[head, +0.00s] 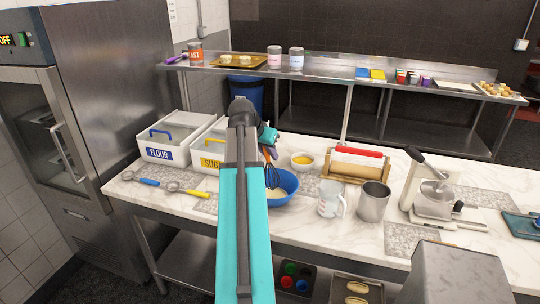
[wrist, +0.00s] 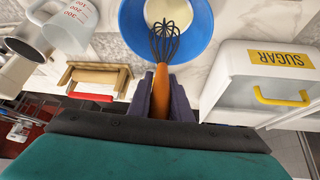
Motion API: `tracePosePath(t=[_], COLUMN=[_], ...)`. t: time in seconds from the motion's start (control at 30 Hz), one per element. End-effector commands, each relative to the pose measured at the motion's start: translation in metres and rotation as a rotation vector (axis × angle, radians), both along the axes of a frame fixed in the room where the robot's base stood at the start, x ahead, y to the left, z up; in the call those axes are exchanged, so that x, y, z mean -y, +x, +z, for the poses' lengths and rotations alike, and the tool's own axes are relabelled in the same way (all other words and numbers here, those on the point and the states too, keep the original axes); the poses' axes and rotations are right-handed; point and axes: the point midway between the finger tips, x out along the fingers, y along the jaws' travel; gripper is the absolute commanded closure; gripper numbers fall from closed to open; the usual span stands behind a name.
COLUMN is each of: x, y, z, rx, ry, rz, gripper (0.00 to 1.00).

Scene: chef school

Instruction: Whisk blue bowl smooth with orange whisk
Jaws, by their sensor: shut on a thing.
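The blue bowl (head: 284,187) stands on the marble counter, partly hidden behind my arm in the head view. It holds a pale cream-coloured mix, and it also shows at the top of the wrist view (wrist: 204,48). The orange whisk (wrist: 160,90) is in my gripper (wrist: 161,98), with the jaws shut on its orange handle. Its dark wire head lies over the bowl's near part in the wrist view. I cannot tell whether the wires touch the mix. In the head view my gripper (head: 268,148) is mostly hidden behind my arm.
A sugar bin (head: 212,135) and flour bin (head: 158,132) stand left of the bowl. A small bowl of yellow content (head: 302,160), measuring jug (head: 331,198), metal pot (head: 373,202) and wooden rack (head: 350,166) stand to its right.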

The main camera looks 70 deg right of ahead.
Motion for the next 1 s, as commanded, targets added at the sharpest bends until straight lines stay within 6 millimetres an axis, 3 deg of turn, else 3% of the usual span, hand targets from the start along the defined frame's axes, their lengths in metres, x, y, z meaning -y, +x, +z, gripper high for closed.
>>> tracePosePath(t=[1.0], x=[-0.009], y=[0.004], z=[0.053], rx=[0.0], ry=[-0.001], rz=[0.0], gripper=[1.0])
